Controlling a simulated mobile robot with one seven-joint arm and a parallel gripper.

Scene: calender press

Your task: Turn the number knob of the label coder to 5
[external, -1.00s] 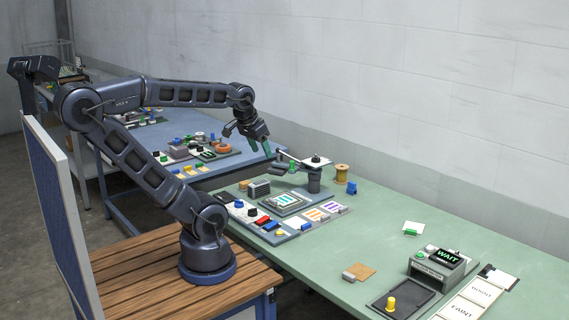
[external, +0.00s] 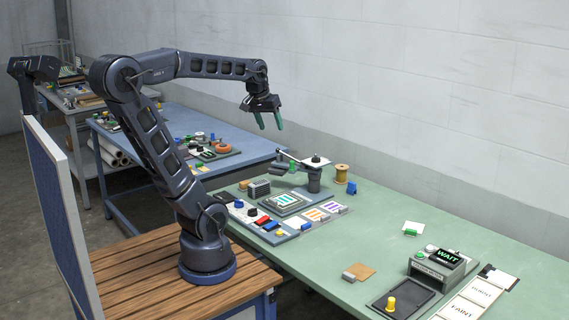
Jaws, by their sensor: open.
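My gripper (external: 270,124) is open and empty. It hangs in the air with its green fingers pointing down, above the back left end of the green table. I cannot tell for sure which device is the label coder, and no numbers can be read on any knob. A black knob (external: 316,159) also stands on a white plate on top of a dark post. My gripper touches none of these.
A grey device (external: 437,268) showing WAIT is at the right. The green table's middle (external: 380,225) is mostly clear.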

